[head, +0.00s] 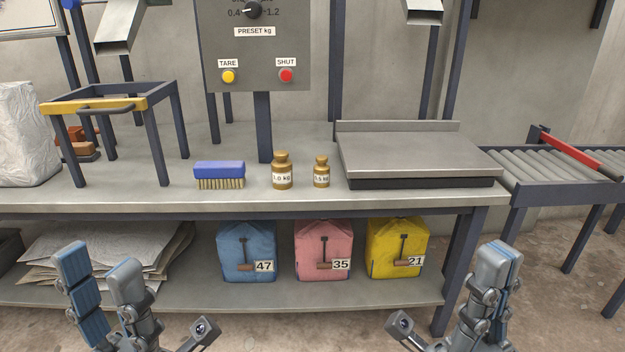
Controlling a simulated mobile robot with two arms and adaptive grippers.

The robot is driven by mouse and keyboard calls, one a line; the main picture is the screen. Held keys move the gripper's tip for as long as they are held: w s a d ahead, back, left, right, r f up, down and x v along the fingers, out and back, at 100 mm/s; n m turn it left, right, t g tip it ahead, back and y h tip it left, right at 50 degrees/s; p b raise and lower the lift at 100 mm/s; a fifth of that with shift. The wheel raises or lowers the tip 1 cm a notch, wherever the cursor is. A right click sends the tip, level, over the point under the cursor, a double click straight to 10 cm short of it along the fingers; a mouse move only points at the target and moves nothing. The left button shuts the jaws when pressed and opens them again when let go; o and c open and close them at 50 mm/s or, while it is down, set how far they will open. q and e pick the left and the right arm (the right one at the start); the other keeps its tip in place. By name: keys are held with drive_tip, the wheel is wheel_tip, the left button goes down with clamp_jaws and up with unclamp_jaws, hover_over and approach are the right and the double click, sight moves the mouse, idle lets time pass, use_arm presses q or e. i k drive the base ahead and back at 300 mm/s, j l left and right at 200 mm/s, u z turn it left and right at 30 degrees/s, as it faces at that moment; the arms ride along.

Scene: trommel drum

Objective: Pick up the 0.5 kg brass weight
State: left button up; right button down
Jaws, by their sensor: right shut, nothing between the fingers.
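The 0.5 kg brass weight (321,172) is the smaller of two brass weights. It stands upright on the bench (240,199), just left of the scale platform. The larger weight, labelled 1.0 kg (282,171), stands to its left with a small gap. My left gripper (98,257) is low at the left, in front of the bench, with its fingers apart and nothing between them. My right gripper (497,256) is low at the right, in front of the bench, with its fingers together and empty. Both are well apart from the weights.
A blue brush (219,174) lies left of the weights. The flat scale (418,155) fills the bench's right. A control panel (256,50) stands behind on a post (263,128). A yellow-barred frame (95,105) stands at left. Bags, including a pink one (323,247), sit on the lower shelf.

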sight(322, 170)
drive_tip(key=i+j, duration=0.1)
drive_tip(key=j, duration=0.45)
drive_tip(key=i+j+z, duration=0.1)
drive_tip(key=j, duration=0.45)
drive_tip(key=i+j, duration=0.15)
drive_tip(key=j, duration=0.4)
drive_tip(key=i+j, duration=0.1)
drive_tip(key=j, duration=0.45)
drive_tip(key=z, duration=0.05)
